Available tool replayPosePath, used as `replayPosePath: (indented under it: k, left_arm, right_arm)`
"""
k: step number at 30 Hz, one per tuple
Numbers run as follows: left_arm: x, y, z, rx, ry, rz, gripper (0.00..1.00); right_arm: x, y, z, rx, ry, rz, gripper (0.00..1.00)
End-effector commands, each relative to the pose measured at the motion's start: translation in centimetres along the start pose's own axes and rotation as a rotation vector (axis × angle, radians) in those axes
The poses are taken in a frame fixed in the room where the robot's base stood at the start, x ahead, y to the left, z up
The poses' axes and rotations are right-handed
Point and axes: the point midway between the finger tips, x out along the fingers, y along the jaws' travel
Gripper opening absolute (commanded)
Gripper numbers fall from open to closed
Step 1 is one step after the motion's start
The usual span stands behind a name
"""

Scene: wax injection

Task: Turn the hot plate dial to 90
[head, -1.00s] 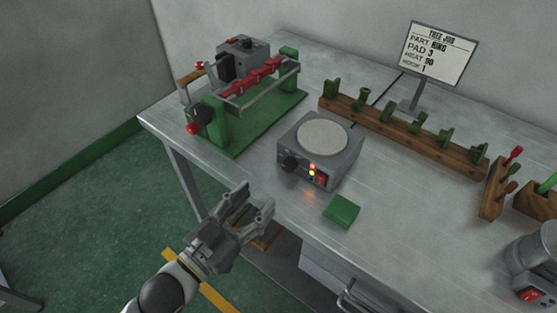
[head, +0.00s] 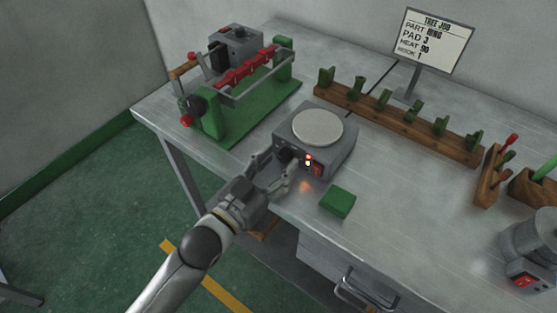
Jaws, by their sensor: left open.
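The hot plate (head: 342,147) is a grey box with a round pale top, near the front edge of the table. Its black dial (head: 286,155) is on the front face, left of the lit indicator lights and a red switch. My left gripper (head: 272,168) is open at the front of the hot plate, its fingers close around or beside the dial. I cannot tell whether they touch it, and the dial's setting is too small to read. The job sign (head: 434,42) at the back reads HEAT 90. My right gripper is not in view.
A green pad (head: 337,202) lies just right of the gripper. A green-based wax injection fixture (head: 240,112) stands to the left. A wooden rack (head: 401,127) with several green pieces runs behind. A grey pot (head: 533,243) is at the right edge. The table's front edge lies below the gripper.

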Motion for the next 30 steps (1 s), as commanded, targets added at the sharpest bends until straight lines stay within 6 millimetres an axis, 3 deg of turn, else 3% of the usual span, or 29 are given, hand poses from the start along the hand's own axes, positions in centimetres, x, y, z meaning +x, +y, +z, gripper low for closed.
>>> replayPosePath:
  k: [12,23,30]
  left_arm:
    - [0.8,0.0,0.0,0.0,0.0,0.0,0.49]
    - [0.8,0.0,0.0,0.0,0.0,0.0,0.04]
    - [0.8,0.0,-0.4,0.106,-0.003,0.001,0.03]
  right_arm:
    - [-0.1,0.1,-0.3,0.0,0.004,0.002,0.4]
    - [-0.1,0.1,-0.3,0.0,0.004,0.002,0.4]
    - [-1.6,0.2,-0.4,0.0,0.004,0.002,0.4]
